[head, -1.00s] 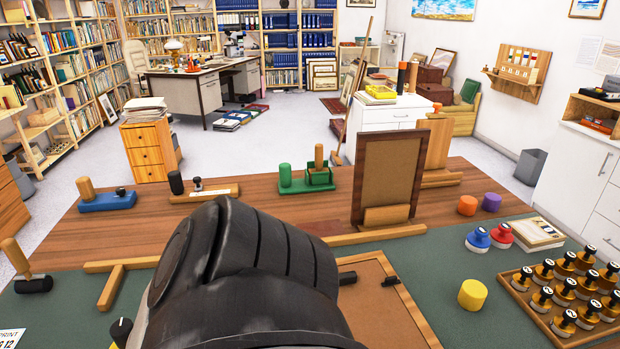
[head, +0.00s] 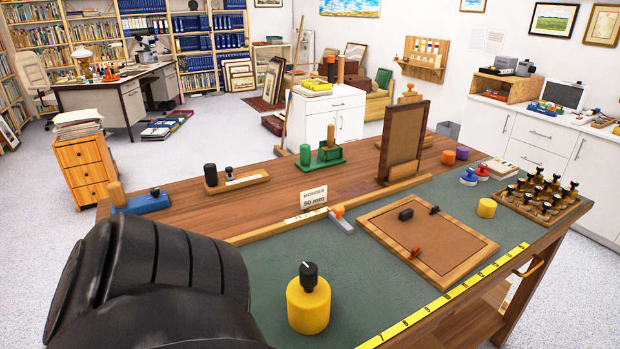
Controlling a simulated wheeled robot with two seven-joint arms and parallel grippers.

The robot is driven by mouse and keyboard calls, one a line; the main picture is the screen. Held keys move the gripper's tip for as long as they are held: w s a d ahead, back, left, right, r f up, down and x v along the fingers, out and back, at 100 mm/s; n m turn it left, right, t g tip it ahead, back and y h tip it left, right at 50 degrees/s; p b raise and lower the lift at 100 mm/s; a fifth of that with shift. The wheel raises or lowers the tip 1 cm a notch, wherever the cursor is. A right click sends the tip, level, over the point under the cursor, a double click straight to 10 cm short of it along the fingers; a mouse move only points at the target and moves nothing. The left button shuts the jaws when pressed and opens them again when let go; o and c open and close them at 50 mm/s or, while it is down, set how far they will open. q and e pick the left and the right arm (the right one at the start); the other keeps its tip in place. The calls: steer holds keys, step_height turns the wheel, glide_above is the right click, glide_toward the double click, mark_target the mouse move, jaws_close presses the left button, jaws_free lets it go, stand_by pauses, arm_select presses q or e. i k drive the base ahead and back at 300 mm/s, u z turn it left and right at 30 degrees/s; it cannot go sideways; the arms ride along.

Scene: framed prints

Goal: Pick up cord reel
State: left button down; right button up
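I cannot tell for sure which thing is the cord reel. Candidates on the bench are a large yellow cylinder with a black knob (head: 308,302) at the near front, a plain yellow cylinder (head: 487,208) on the right, and small orange (head: 448,157) and purple (head: 462,153) cylinders behind it. A blue-topped piece (head: 468,177) and a red-topped piece (head: 482,173) with pale bases stand nearby. Neither of my grippers shows.
A framed board (head: 432,229) lies on the green mat (head: 352,266), with small dark pieces on it. An upright frame (head: 404,139) stands behind it. A tray of black-knobbed bottles (head: 540,203) sits at the right. A yellow ruler (head: 448,296) runs along the front edge.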

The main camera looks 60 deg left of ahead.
mark_target(307, 313)
steer(key=z, duration=1.25)
steer(key=i, duration=1.2)
steer(key=u, duration=4.4)
steer(key=i, duration=0.5)
steer(key=z, duration=0.05)
